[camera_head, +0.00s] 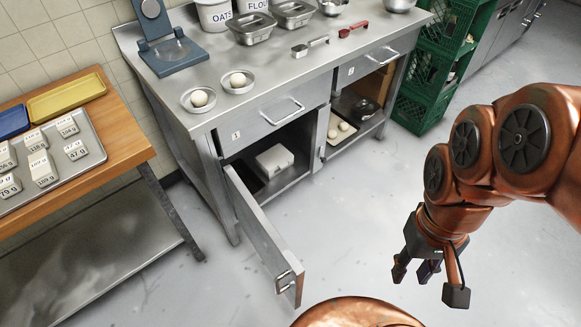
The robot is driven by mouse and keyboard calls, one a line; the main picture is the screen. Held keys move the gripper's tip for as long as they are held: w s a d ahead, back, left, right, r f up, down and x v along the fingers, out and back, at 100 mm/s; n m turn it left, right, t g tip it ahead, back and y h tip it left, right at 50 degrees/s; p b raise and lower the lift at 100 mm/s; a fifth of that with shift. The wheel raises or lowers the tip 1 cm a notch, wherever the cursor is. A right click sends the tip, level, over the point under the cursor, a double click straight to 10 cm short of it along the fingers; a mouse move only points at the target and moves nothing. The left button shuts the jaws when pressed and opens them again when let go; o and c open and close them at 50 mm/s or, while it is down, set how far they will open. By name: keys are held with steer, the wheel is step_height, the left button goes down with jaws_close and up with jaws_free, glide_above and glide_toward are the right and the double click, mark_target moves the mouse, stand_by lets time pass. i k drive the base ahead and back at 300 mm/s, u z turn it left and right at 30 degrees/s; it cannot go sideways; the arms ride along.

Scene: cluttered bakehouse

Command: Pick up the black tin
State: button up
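No thing is clearly recognisable as the black tin. A dark flat shape (247,178) lies in shadow inside the left cupboard, left of a white box (275,159); I cannot tell whether it is a tin. A dark round pan-like thing (363,107) sits in the right compartment. My gripper (430,279) hangs over bare floor at the right, fingers down, spread and empty. It is well apart from the cupboards.
The left cupboard's door (264,232) stands open, jutting toward me. The steel counter (262,95) carries bowls, tins and a scale (170,45). A wooden table (125,142) is left, green crates (424,75) behind right. Floor between door and gripper is free.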

mark_target(254, 184)
steer(key=z, duration=0.9)
steer(key=i, duration=3.5)
steer(key=u, duration=5.1)
steer(key=i, duration=0.45)
steer(key=u, duration=0.2)
